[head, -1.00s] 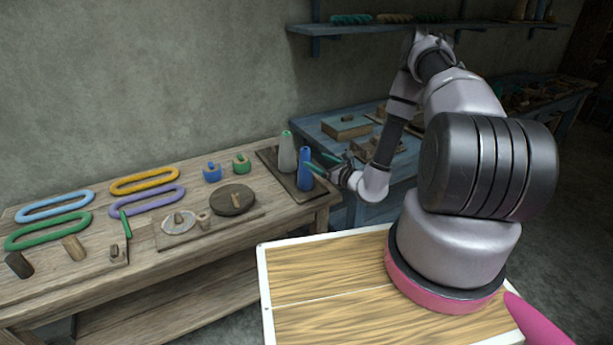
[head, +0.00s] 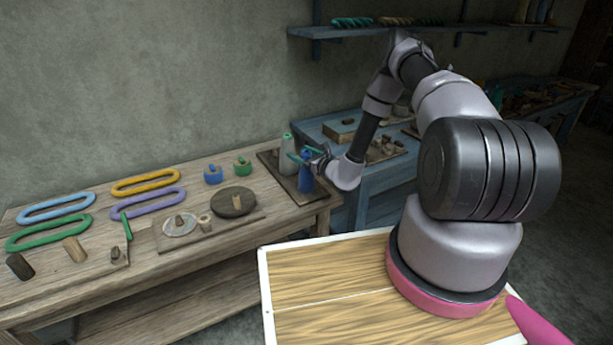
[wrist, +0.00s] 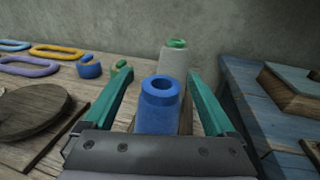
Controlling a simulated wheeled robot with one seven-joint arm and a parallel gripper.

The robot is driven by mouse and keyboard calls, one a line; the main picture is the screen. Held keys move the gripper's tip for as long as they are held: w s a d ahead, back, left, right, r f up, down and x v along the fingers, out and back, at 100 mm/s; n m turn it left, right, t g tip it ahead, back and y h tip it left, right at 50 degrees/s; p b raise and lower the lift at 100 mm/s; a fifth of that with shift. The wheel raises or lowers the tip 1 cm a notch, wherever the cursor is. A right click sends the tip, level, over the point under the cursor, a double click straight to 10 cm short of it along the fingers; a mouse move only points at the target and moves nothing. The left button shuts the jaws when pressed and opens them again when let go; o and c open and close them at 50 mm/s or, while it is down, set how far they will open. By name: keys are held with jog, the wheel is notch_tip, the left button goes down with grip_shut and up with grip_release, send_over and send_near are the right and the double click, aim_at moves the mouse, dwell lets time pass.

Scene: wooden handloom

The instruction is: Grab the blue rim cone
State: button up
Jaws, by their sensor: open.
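The blue rim cone (head: 305,178) stands upright on a dark board (head: 268,157) at the right end of the wooden table. In the wrist view the blue cone (wrist: 158,106) sits between my two green fingers, with its open top facing up and its lower part hidden by the gripper body. My gripper (head: 303,157) is open around it, with visible gaps on both sides. A pale grey cone with a green rim (wrist: 173,62) stands just behind; it also shows in the head view (head: 288,155).
A blue spool (head: 212,174) and a green spool (head: 242,167) stand left of the board. A round dark disc (head: 233,202) and several coloured loops lie farther left. A blue bench (head: 335,125) with wooden pieces is at the right.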

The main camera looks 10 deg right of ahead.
grip_shut()
